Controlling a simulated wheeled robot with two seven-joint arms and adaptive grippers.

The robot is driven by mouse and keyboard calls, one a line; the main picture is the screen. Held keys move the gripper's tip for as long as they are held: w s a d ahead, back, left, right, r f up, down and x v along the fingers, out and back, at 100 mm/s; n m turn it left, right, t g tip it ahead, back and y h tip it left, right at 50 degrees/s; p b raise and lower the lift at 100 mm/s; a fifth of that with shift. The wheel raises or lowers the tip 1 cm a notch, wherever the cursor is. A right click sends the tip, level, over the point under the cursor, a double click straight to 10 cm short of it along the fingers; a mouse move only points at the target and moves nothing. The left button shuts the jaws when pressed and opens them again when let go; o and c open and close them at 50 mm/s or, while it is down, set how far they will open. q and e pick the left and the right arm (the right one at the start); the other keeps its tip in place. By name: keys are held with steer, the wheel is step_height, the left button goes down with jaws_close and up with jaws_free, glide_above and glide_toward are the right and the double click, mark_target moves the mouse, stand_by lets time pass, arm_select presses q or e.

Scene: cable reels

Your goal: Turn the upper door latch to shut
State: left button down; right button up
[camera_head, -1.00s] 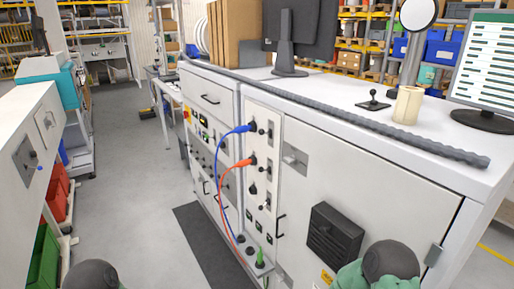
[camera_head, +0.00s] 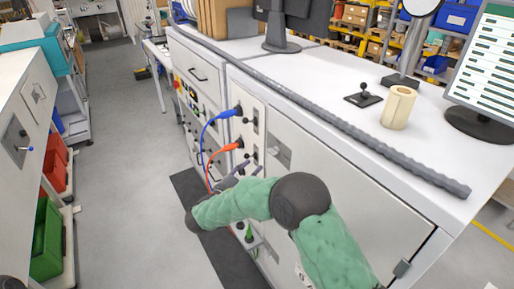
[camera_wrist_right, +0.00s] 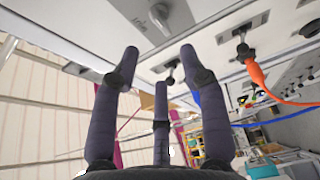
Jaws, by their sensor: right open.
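The upper door latch (camera_head: 278,151) is a grey recessed plate on the white cabinet door, just right of the cable panel. The wrist view shows what appears to be the same grey plate with a rounded knob (camera_wrist_right: 158,16) at the top; how far it is turned is not clear. My right gripper (camera_head: 236,174) is in front of the cable panel, lower left of the latch and apart from it. In the wrist view the dark fingers of my right gripper (camera_wrist_right: 159,62) are spread and empty, below the plate.
A blue cable (camera_head: 219,116) and an orange cable (camera_head: 226,149) plug into the panel close to my right gripper; the orange plug (camera_wrist_right: 250,66) also shows in the wrist view. A grey ribbed strip (camera_head: 350,131) runs along the cabinet top's edge. The aisle floor (camera_head: 120,190) is clear.

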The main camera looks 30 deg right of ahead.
mark_target(270, 153)
steer(key=x, duration=1)
steer(key=shift+w+d+p, duration=0.1)
steer(key=shift+d+p, duration=0.2)
steer(key=shift+p, duration=0.05)
jaws_close()
